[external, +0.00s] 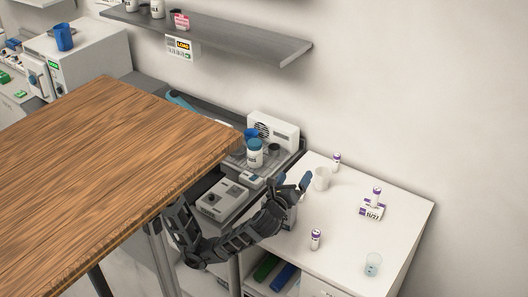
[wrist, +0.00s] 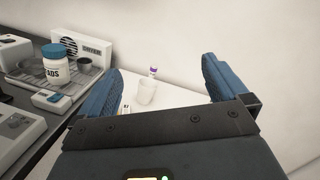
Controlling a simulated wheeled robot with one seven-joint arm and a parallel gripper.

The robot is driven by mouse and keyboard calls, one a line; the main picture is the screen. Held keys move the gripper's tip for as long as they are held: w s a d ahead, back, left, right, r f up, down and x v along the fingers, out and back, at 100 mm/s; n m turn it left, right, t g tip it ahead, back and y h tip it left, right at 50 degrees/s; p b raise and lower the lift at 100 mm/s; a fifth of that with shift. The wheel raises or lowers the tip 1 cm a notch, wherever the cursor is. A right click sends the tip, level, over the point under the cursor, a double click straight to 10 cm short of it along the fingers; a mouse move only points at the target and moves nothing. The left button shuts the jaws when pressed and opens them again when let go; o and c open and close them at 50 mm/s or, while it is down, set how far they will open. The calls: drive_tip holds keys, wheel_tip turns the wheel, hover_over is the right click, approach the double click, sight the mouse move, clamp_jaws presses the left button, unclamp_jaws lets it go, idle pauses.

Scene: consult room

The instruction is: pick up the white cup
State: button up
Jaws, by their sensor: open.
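The white cup (external: 322,178) stands upright on the white cabinet top, near its back left side. It also shows in the wrist view (wrist: 147,92), ahead of my gripper and between its two blue fingers. My gripper (external: 293,184) is open and empty, just left of the cup in the external view. In the wrist view my gripper (wrist: 163,85) has its fingers spread wide apart, with the cup nearer the left finger. The fingers do not appear to touch the cup.
A purple-capped vial (external: 336,160) stands behind the cup, another vial (external: 315,240) in front. A labelled block (external: 371,210) and a clear glass (external: 373,264) are to the right. A blue-lidded jar (external: 255,154) stands left. A wooden table (external: 110,165) fills the left foreground.

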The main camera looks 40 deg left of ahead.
drive_tip(key=w+d+r+n+t+h, duration=0.2)
drive_tip(key=w+d+r+n+h, duration=0.1)
drive_tip(key=w+r+n, duration=1.3)
drive_tip(key=w+a+r+n, duration=0.35)
drive_tip(key=w+n, duration=0.25)
drive_tip(key=n, duration=0.5)
drive_tip(key=n+g+y, duration=0.2)
drive_tip(key=n+y, duration=0.4)
drive_tip(key=n, duration=2.4)
hover_over(324, 170)
drive_tip(key=s+a, duration=0.1)
drive_tip(key=s, duration=0.2)
wheel_tip(324, 170, down, 11)
drive_tip(key=s+d+f+n+g, duration=0.1)
drive_tip(key=f+n, duration=0.3)
drive_tip(key=f, duration=0.4)
drive_tip(key=s+d+f+n+g, duration=0.2)
drive_tip(key=s+f+n, duration=0.1)
drive_tip(key=f, duration=0.6)
drive_tip(key=s+d+f+n+g, duration=0.2)
drive_tip(key=f+n, duration=0.3)
drive_tip(key=f, duration=0.3)
drive_tip(key=shift+s+f, duration=0.2)
drive_tip(key=shift+f, duration=0.1)
drive_tip(key=p+x, duration=0.1)
drive_tip(key=x, duration=0.6)
drive_tip(key=shift+w+a+f+p, duration=0.1)
drive_tip(key=shift+w+a+p, duration=0.1)
drive_tip(key=shift+p, duration=0.1)
